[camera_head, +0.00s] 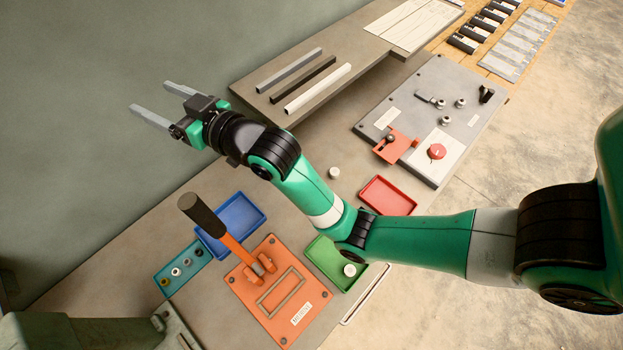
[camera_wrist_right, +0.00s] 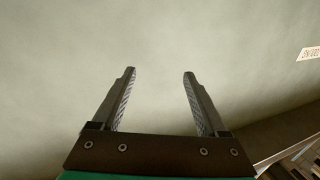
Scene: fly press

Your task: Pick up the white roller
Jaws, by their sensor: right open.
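A small white cylinder (camera_head: 334,173) stands on the bench between the blue and red trays, just right of my right forearm. A second white round piece (camera_head: 350,270) lies in the green tray (camera_head: 322,258). I cannot tell which of the two is the white roller. My right gripper (camera_head: 150,97) is open and empty, high at the left in front of the wall and well away from both pieces. In the right wrist view its two fingers (camera_wrist_right: 160,74) stand apart with only wall between them. My left gripper is not in view.
An orange fixture with an upright dark-handled lever (camera_head: 203,215) stands near the front. A blue tray (camera_head: 240,205), a teal holder (camera_head: 160,284) with several small pieces and a red tray (camera_head: 390,192) are around it. A grey panel (camera_head: 400,97) with a red button lies right.

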